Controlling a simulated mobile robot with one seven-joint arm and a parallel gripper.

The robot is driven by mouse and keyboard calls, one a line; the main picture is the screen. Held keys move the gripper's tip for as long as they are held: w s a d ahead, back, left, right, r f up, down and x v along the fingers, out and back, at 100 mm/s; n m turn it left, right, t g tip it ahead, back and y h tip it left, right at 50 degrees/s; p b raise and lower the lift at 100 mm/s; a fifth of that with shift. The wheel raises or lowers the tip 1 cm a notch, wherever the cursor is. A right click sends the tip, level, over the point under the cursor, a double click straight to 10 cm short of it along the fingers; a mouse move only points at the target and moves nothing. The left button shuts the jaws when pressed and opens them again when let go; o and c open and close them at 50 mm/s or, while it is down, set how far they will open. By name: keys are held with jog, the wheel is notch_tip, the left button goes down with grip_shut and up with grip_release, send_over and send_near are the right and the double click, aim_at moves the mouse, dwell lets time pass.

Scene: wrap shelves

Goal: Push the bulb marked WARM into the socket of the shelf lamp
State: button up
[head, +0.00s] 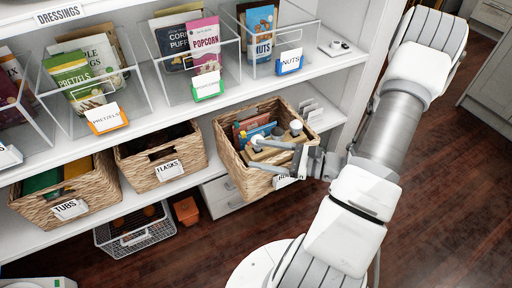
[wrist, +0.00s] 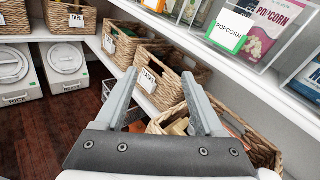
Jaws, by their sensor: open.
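My gripper (head: 258,154) is open over the front part of the right-hand wicker basket (head: 230,160) on the lower shelf. In the wrist view its two fingers (wrist: 160,76) stand apart with nothing held between them. A white rounded, bulb-like thing (head: 257,141) shows in the basket by the upper finger, and another pale rounded thing (head: 296,127) sits further right. No WARM marking is readable on either. Tan pieces (wrist: 178,127) in the basket show between the fingers in the wrist view. I cannot make out the shelf lamp's socket for certain.
A small white plate with dark knobs (head: 338,47) lies on the upper shelf near the upright. Clear bins of snacks, such as popcorn (head: 205,45), stand there too. Baskets labelled TUBS (head: 90,190) and FLASKS (head: 185,150) stand left. A wire basket (head: 135,235) is below.

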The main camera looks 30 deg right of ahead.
jog(key=s+d+f+m+t+h+b, duration=0.1)
jog(key=d+f+m+t+h+b, duration=0.1)
jog(key=d+f+m+t+h, duration=0.55)
jog(key=shift+m+g, duration=0.75)
jog(key=shift+g, duration=0.2)
jog(key=w+f, duration=0.1)
jog(key=w, duration=0.2)
jog(key=w+a+b, duration=0.1)
jog(key=w, duration=0.3)
jog(key=w+a+f, duration=0.1)
jog(key=w, duration=0.2)
jog(key=shift+w+f+b, duration=0.25)
jog(key=shift+f+b, duration=0.1)
jog(key=shift+b+x, duration=0.75)
jog(key=shift+x, duration=2.45)
jog(key=shift+s+a+r, duration=0.1)
jog(key=shift+r, duration=0.05)
grip_shut()
jog(key=shift+r, duration=0.1)
